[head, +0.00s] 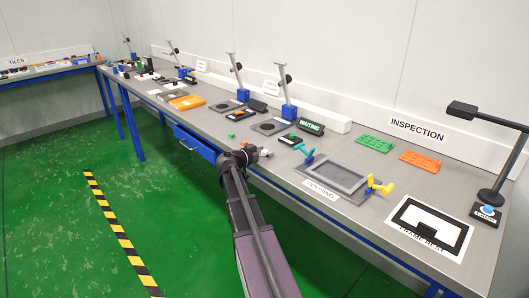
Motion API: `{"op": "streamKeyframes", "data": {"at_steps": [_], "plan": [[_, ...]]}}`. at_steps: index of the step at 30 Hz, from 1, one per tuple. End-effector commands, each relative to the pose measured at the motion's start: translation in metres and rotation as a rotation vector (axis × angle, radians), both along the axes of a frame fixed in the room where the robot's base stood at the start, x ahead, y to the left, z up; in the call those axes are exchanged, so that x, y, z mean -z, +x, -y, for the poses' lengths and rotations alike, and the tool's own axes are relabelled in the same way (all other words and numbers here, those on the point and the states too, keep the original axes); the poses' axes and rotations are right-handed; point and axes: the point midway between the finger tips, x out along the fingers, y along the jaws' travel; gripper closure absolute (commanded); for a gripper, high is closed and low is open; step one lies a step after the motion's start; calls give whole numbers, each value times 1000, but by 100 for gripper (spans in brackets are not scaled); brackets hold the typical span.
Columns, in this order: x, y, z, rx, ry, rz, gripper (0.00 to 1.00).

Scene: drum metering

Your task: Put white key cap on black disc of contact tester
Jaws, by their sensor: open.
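Two grey plates with dark discs stand along the bench, each near an angled post on a blue base. The nearer dark disc (268,127) is just beyond my gripper, and the farther dark disc (228,105) is up and to the left. I cannot tell which belongs to the contact tester. My gripper (264,154) is open at the bench's front edge, short of the nearer disc. I cannot make out a white key cap; small pale parts at the gripper are too small to identify.
A small green block (231,136) lies left of my gripper. A display reading WAITING (312,128) stands behind it. To the right are a grey tray frame (325,187), a yellow clamp (379,186), green (376,143) and orange (420,160) plates. A blue drawer (195,143) hangs under the bench.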

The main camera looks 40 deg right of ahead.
Motion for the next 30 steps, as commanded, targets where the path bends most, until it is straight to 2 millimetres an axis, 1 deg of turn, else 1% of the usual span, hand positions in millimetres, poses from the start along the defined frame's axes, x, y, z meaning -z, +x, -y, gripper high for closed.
{"op": "streamKeyframes", "data": {"at_steps": [8, 14, 20, 30], "plan": [[0, 0, -1, 0, 0, 0, 31], [-2, -1, -12, -2, 0, 0, 31], [-8, -5, -38, -4, 0, 1, 31], [-17, -10, -92, -4, 0, 1, 31]]}}
